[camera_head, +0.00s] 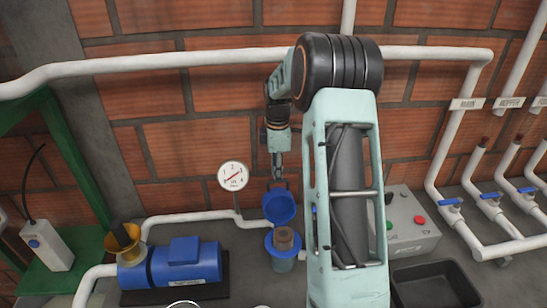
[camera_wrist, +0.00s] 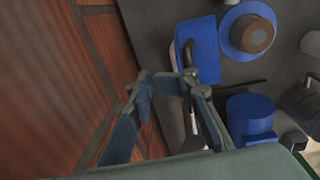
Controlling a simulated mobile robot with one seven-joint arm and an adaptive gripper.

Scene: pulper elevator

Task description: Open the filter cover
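The blue filter cover (camera_head: 280,207) stands tilted up behind the filter housing (camera_head: 283,263), its round face turned to the head camera. The housing has a blue rim, and the brown filter (camera_head: 285,239) shows inside its open top. In the wrist view the cover (camera_wrist: 205,45) is at upper centre, with a dark bar at its left edge, beside the housing rim and brown filter (camera_wrist: 257,34). My gripper (camera_head: 278,172) points down just above the cover. In the wrist view its fingers (camera_wrist: 167,78) are apart with nothing between them; contact with the cover cannot be told.
A brick wall (camera_head: 230,110) is close behind my gripper. A pressure gauge (camera_head: 233,176) stands left of the cover, and a blue pump (camera_head: 185,263) lies at front left. A control box (camera_head: 408,225) and black tray (camera_head: 435,285) are at right, near blue-handled valves (camera_head: 492,196).

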